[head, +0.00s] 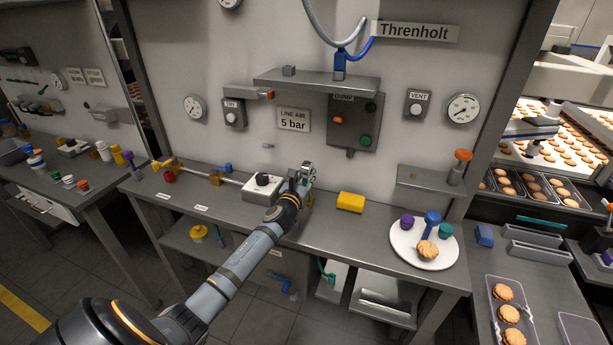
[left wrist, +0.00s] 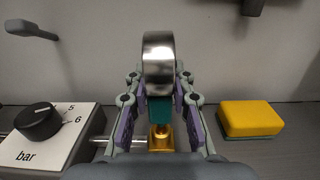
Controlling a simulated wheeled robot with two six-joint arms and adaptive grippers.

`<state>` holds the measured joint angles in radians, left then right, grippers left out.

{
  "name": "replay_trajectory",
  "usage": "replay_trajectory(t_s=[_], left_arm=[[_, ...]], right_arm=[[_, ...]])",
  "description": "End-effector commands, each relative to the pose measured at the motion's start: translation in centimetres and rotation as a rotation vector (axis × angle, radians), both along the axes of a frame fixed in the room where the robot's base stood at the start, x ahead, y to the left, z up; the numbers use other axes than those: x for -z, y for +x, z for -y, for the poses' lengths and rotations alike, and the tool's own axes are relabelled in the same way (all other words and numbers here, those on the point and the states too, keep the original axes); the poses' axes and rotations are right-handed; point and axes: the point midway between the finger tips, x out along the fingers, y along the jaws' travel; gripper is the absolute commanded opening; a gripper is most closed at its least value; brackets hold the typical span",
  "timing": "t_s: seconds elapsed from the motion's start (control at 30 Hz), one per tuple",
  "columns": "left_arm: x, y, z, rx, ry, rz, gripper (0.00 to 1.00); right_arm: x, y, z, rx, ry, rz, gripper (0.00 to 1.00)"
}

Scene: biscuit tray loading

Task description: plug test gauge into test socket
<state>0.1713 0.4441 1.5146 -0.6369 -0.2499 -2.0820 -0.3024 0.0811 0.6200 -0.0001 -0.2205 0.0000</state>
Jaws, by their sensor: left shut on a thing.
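The test gauge (left wrist: 158,62) is a round silver drum seen edge-on in the left wrist view, with a teal part below it. My left gripper (head: 305,178) is shut on the gauge; its purple-padded fingers (left wrist: 159,108) close on the teal part from both sides. The brass test socket (left wrist: 160,138) lies directly below the gauge in that view. The gauge looks upright and in line with it. I cannot tell whether the stem is in the socket or just above it. In the head view the gripper hides most of the gauge. My right gripper is not in view.
A white regulator box (head: 262,188) with a black knob stands left of the gripper. A yellow sponge (head: 351,202) lies to the right. Farther right is a white plate (head: 408,255) with a biscuit and coloured pieces. A shelf (head: 318,82) overhangs from the wall behind.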

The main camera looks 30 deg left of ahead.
Motion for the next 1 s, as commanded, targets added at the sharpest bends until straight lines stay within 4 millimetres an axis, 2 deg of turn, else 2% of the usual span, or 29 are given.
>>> replay_trajectory(t_s=[1.0], left_arm=[[-0.15,-0.04,0.04,0.001,0.0,0.001,0.0]], right_arm=[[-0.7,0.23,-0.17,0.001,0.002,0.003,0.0]])
